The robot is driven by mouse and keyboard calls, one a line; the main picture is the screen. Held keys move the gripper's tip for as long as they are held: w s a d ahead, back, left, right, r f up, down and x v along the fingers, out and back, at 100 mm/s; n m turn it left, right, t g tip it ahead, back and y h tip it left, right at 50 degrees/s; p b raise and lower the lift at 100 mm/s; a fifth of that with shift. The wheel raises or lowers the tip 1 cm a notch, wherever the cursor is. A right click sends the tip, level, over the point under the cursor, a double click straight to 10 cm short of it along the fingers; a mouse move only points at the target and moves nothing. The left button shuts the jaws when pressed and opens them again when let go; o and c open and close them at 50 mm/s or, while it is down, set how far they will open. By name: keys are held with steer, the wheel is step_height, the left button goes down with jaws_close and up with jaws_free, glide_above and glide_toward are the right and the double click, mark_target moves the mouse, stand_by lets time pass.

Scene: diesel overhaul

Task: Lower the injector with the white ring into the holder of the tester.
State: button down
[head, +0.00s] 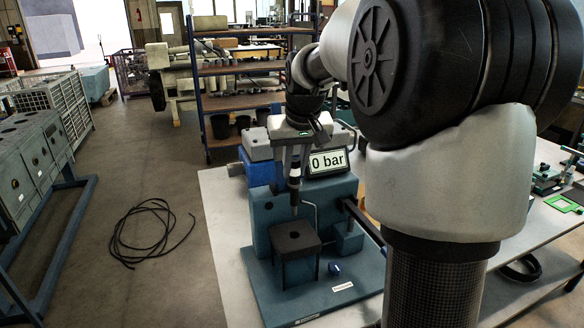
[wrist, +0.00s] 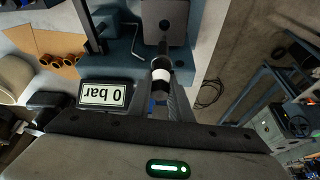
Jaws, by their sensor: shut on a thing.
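The blue tester (head: 262,212) stands on the table and its display (head: 327,162) reads 0 bar. Its holder is a block with a dark top (head: 296,236); it also shows in the wrist view (wrist: 166,22). My gripper (head: 295,165) is shut on the injector with the white ring (head: 294,182). In the wrist view the injector (wrist: 161,74) sits between both fingers, with its white ring just beyond the fingertips. The injector hangs about upright, its lower end appearing just above the holder's top.
A thin bent pipe (head: 314,215) and a smaller blue block (head: 347,238) stand right of the injector. Brown ring-shaped parts (wrist: 62,58) lie on the table in the wrist view. A black cable (head: 150,235) lies on the floor to the left.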

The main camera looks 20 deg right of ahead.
steer(key=b, duration=0.5)
glide_above(294, 214)
steer(key=shift+w+d+f, duration=0.1)
steer(key=shift+w+f, duration=0.1)
steer(key=shift+f, duration=1.25)
steer(key=shift+w+d+f, duration=0.1)
steer(key=shift+w+f, duration=0.1)
steer(key=shift+f, duration=1.3)
steer(key=shift+f+b, duration=0.95)
steer(key=shift+f, duration=0.8)
steer(key=shift+f+b, duration=1.15)
steer(key=shift+f, duration=0.6)
steer(key=shift+f+b, duration=1)
steer(key=shift+f, duration=0.3)
